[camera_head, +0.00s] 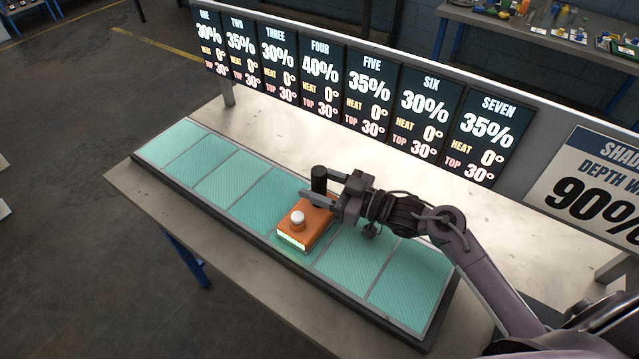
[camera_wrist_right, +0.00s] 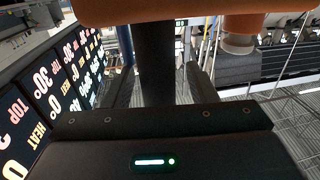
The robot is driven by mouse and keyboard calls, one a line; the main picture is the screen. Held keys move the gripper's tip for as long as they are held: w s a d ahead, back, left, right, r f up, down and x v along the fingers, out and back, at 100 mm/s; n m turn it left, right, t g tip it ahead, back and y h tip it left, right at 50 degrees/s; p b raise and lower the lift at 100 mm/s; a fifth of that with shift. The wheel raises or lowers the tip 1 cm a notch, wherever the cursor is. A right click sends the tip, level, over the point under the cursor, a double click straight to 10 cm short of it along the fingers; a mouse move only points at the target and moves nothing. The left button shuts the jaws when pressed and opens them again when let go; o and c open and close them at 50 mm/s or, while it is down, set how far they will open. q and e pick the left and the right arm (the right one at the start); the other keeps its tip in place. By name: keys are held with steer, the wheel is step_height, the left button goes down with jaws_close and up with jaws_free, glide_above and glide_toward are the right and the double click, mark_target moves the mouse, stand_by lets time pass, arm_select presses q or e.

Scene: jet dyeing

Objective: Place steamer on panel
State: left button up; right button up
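The orange steamer (camera_head: 314,224), with a white knob, a lit green display and an upright black handle (camera_head: 319,179), sits on a teal section of the long panel (camera_head: 262,200), right of its middle. My right gripper (camera_head: 322,187) reaches in from the right, with one finger on each side of the handle. In the right wrist view the handle (camera_wrist_right: 155,65) stands between the two fingers, with gaps seen beside it, so the gripper looks open around it. The steamer's orange body (camera_wrist_right: 150,10) fills the top of that view. My left gripper is out of view.
The panel lies on a pale table (camera_head: 125,187). A row of dark numbered display boards (camera_head: 320,75) stands behind it, with a white board (camera_head: 590,185) at the right. Panel sections left of the steamer are bare. Another table with small items stands at the back right.

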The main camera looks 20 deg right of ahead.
steer(key=shift+s+a+f, duration=0.1)
steer(key=shift+s+f, duration=0.05)
steer(key=shift+f, duration=0.35)
steer(key=shift+s+a+f, duration=0.1)
steer(key=shift+s+f, duration=0.05)
steer(key=shift+f, duration=0.3)
steer(key=shift+r, duration=0.15)
steer(key=shift+w+r+p, duration=0.1)
steer(key=shift+r+p, duration=0.3)
steer(key=shift+r, duration=0.05)
steer(key=b+v, duration=0.1)
steer(key=v, duration=0.4)
steer(key=b+v, duration=0.1)
steer(key=v, duration=0.5)
steer(key=shift+w+d+r, duration=0.2)
steer(key=shift+w, duration=0.05)
steer(key=shift+s+d+r, duration=0.2)
steer(key=shift+s+d, duration=0.15)
steer(key=shift+d, duration=0.05)
